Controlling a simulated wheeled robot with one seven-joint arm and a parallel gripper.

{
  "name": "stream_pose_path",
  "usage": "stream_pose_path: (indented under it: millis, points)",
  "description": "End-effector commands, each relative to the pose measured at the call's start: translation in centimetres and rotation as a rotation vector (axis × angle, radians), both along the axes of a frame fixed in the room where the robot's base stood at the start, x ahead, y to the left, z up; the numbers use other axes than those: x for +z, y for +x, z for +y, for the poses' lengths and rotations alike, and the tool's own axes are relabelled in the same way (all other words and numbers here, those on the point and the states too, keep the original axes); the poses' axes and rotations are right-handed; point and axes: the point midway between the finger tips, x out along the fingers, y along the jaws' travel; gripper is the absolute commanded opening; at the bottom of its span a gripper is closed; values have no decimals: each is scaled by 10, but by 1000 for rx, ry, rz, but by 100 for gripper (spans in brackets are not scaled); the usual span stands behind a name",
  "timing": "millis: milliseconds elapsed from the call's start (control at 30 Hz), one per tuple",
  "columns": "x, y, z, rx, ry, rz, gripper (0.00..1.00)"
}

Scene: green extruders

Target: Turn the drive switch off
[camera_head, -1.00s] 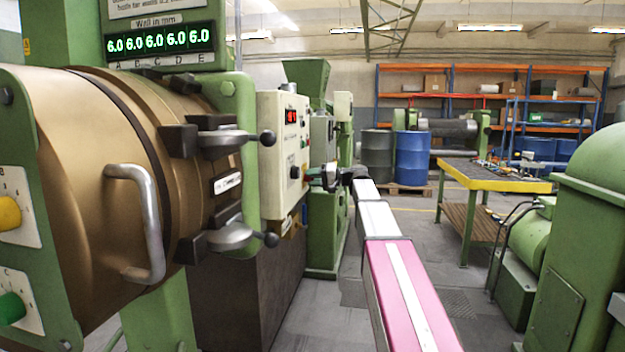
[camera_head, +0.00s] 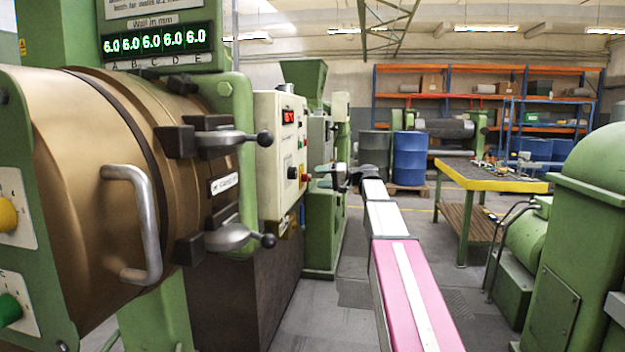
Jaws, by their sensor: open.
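A pale control box (camera_head: 276,150) with a lit red display (camera_head: 288,116) stands left of centre. A black rotary switch (camera_head: 293,173) sits low on its face, with a red button (camera_head: 305,177) beside it; I cannot read which one is marked as the drive or how the switch is set. My gripper (camera_head: 316,179) is at the end of my outstretched arm, just right of these controls in the picture. It is open and small in view. I see no thing between its fingers, and cannot tell whether it touches the panel.
A large bronze barrel (camera_head: 95,180) with a grey handle (camera_head: 146,225) and clamp levers fills the left. A green machine (camera_head: 575,240) stands at the right. A yellow-edged workbench (camera_head: 490,182) and blue drum (camera_head: 409,158) are behind. Floor between is clear.

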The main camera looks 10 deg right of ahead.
Motion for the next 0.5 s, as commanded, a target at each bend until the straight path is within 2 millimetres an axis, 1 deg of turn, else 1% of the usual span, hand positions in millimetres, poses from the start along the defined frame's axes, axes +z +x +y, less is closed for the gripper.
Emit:
stream_pose_path:
  millis: [33, 200, 333, 500]
  points:
    - [1, -4, -11, -1, 0, 0, 60]
    - [3, -12, -38, -1, 0, 0, 60]
    - [4, -15, -52, -1, 0, -1, 60]
    - [4, -18, -59, 0, 1, -1, 60]
